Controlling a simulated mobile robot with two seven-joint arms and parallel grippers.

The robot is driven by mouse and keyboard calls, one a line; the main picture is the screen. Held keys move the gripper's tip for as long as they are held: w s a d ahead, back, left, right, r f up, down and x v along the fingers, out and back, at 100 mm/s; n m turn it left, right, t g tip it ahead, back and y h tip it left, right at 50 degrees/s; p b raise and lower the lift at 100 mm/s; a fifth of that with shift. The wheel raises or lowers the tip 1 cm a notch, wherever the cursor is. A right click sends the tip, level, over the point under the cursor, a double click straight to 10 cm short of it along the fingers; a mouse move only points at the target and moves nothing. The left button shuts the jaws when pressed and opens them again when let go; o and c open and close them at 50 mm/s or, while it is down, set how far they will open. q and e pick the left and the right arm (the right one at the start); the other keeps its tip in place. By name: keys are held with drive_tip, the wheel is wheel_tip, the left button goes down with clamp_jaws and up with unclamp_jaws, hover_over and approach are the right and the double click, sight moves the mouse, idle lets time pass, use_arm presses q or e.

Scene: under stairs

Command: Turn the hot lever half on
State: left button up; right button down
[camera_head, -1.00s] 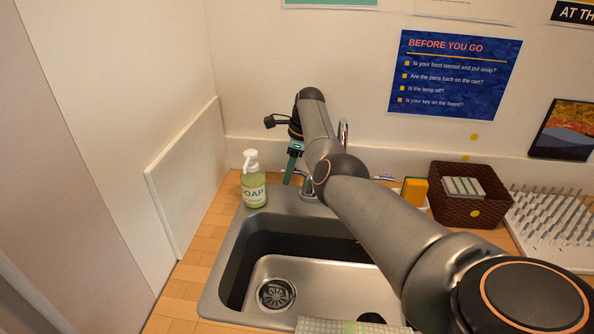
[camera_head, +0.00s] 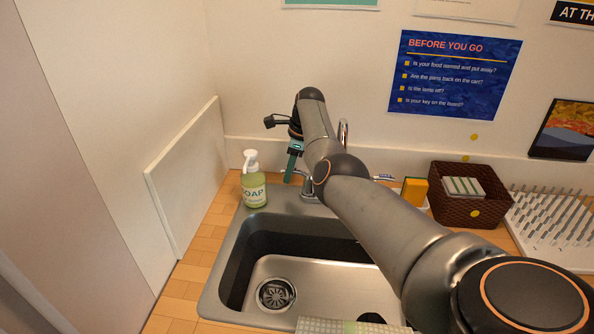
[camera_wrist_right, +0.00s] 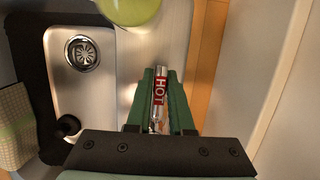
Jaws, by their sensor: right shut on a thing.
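The hot lever (camera_wrist_right: 160,84) carries a red label reading HOT in the right wrist view. My right gripper (camera_wrist_right: 160,76) is shut on it, with one green finger along each side. In the head view my right gripper (camera_head: 291,166) is at the back left of the sink, beside the faucet. The faucet (camera_head: 343,132) is mostly hidden behind my right arm. My left gripper is in neither view.
A green soap bottle (camera_head: 254,184) stands close to the left of the gripper. The metal sink (camera_head: 225,270) lies in front. A brown basket (camera_head: 450,208) and a white drying rack (camera_head: 575,235) stand at right. A wall rises behind.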

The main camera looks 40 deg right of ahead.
drive_tip(key=shift+s+a+r+p, duration=0.1)
drive_tip(key=shift+r+p, duration=0.05)
drive_tip(key=shift+p, duration=0.2)
drive_tip(key=shift+s+a+f+n, duration=0.1)
drive_tip(key=shift+s+a+n, duration=0.1)
drive_tip(key=shift+n, duration=0.4)
drive_tip(key=shift+s+a+f+n, duration=0.1)
drive_tip(key=shift+s+n, duration=0.1)
drive_tip(key=shift+n, duration=0.4)
drive_tip(key=s+n, duration=0.1)
drive_tip(key=n, duration=0.1)
drive_tip(key=s+a+n+g, duration=0.1)
drive_tip(key=n, duration=0.1)
drive_tip(key=shift+n+y, duration=0.3)
drive_tip(key=shift+y, duration=0.1)
drive_tip(key=shift+s+a+n+g, duration=0.1)
drive_tip(key=shift+s+n+g, duration=0.35)
drive_tip(key=shift+n, duration=0.55)
unclamp_jaws()
drive_tip(key=shift+w, duration=0.1)
drive_tip(key=shift+r, duration=0.1)
